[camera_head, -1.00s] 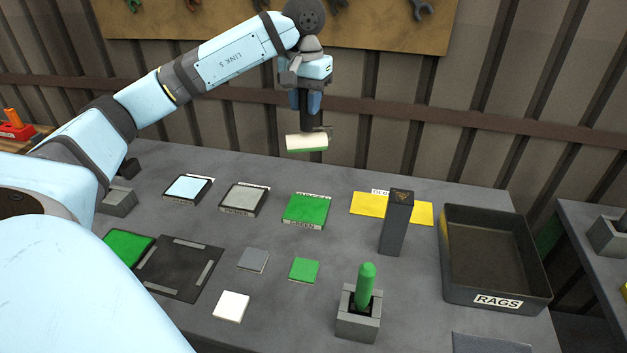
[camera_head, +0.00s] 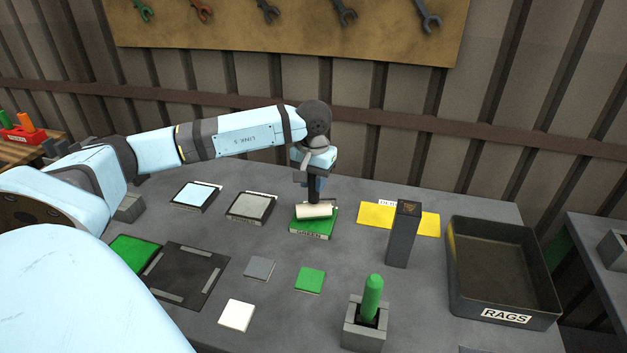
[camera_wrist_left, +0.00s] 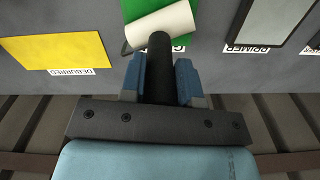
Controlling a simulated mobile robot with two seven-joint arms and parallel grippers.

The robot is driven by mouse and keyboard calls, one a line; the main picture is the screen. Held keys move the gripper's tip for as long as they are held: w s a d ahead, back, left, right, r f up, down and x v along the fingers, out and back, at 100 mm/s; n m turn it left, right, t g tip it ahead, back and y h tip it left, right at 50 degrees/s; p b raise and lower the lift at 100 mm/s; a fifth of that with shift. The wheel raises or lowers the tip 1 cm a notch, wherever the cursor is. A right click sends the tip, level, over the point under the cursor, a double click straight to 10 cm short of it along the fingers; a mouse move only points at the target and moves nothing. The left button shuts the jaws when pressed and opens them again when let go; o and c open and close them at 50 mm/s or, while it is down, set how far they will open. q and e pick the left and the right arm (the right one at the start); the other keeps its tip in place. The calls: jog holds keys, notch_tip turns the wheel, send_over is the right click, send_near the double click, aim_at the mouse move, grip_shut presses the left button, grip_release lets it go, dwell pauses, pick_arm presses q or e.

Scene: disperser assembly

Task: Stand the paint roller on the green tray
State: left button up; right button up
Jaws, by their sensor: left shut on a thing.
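The paint roller (camera_head: 314,211) has a cream sleeve with a dark handle standing up from it. My left gripper (camera_head: 314,183) is shut on the handle from above. The roller sleeve is low over the green tray (camera_head: 311,233); I cannot tell whether it touches. In the left wrist view the dark handle is between the blue fingers of my left gripper (camera_wrist_left: 159,80). There the roller sleeve (camera_wrist_left: 165,25) lies across the green tray (camera_wrist_left: 140,9) and hides part of it. My right gripper is not in view.
The primer tray (camera_head: 251,206) and a light blue tray (camera_head: 195,195) stand to the left. A yellow mat (camera_head: 372,217), a dark upright block (camera_head: 403,236) and the rags bin (camera_head: 503,317) are to the right. A green peg stands in a grey holder (camera_head: 364,335) in front.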

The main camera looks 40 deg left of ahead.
pick_arm(q)
jog(key=shift+f, duration=0.2)
jog(key=o, duration=1)
notch_tip(320, 180, up, 12)
jog(key=shift+r, duration=0.2)
dwell(0.3)
